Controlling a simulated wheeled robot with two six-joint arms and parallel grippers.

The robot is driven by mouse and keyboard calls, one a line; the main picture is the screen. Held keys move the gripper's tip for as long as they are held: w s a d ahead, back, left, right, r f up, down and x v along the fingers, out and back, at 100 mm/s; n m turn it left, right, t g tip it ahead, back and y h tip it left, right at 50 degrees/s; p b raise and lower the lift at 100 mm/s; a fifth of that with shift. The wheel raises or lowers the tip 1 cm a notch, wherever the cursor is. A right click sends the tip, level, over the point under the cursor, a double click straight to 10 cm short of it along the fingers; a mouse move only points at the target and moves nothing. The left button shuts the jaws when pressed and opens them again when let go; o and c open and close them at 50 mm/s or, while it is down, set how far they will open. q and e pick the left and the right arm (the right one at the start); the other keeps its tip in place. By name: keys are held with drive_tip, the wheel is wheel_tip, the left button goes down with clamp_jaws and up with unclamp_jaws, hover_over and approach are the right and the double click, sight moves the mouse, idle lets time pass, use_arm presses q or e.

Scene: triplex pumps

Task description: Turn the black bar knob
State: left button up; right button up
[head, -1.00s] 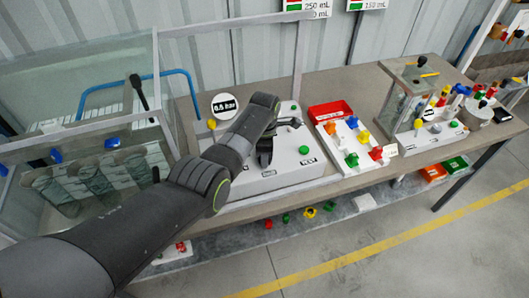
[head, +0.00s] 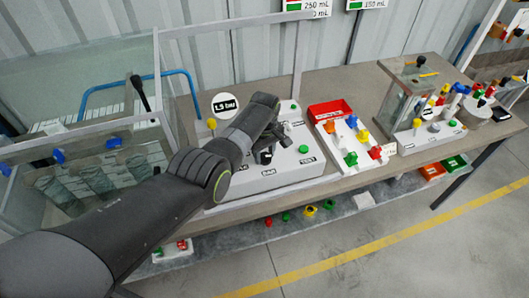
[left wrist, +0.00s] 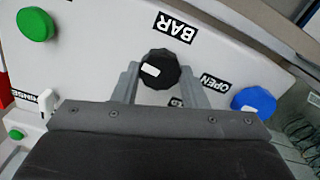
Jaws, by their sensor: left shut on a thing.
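The black bar knob (left wrist: 160,70) is round with a ribbed edge and a white mark on its face. In the left wrist view it sits beside the BAR label (left wrist: 174,28) on the white panel (left wrist: 95,62). My left gripper (left wrist: 160,76) is shut on it, one finger on each side. In the head view my left gripper (head: 265,155) reaches down to the panel, and the knob is mostly hidden there. A round readout (head: 224,104) behind the panel shows 1.5 bar. My right gripper is not in view.
A green button (left wrist: 36,24) and a blue knob (left wrist: 254,102) flank the knob on the panel. A glass tank (head: 85,130) stands left. A red bin (head: 330,110) and a tray of coloured parts (head: 340,142) stand right. A frame post (head: 299,60) rises behind.

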use_arm(q)
drive_tip(key=m, duration=0.3)
drive_tip(key=shift+w+r+m, duration=0.1)
drive_tip(key=shift+m, duration=0.3)
drive_tip(key=m, duration=0.4)
drive_tip(key=shift+d+m, duration=0.1)
drive_tip(key=shift+m, duration=0.2)
drive_tip(key=m, duration=0.8)
drive_tip(key=shift+d+p, duration=0.1)
drive_tip(key=shift+p, duration=0.2)
drive_tip(key=m, duration=1.3)
drive_tip(key=shift+m+p, duration=0.35)
drive_tip(key=shift+m, duration=0.05)
drive_tip(key=o, duration=1)
